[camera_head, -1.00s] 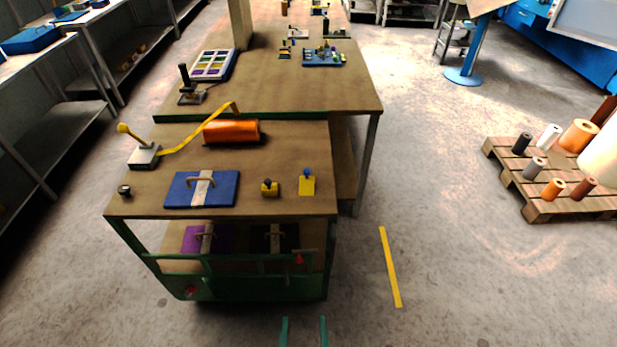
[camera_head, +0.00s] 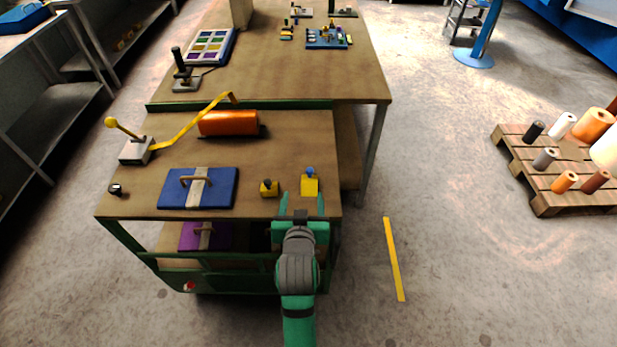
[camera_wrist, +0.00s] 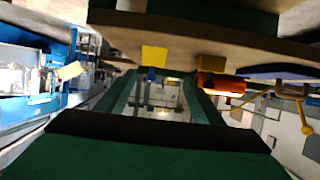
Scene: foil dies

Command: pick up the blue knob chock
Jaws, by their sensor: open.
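The blue knob chock (camera_head: 309,187) is a yellow block with a blue knob on top. It stands near the front right corner of the green-framed cart's wooden top (camera_head: 285,150). My gripper (camera_head: 301,204) is open and empty at the cart's front edge, just short of the chock in the head view. In the wrist view, which looks upside down, the chock (camera_wrist: 154,56) shows beyond the space between my two green fingers (camera_wrist: 162,92), with its blue knob pointing down in the picture. I cannot tell the exact gap between them.
A yellow block with a dark knob (camera_head: 269,188) stands just left of the chock. A blue plate with a handle (camera_head: 220,188) lies further left. An orange roll (camera_head: 228,123) and a yellow-handled lever (camera_head: 136,150) are behind. The chock's right side is clear.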

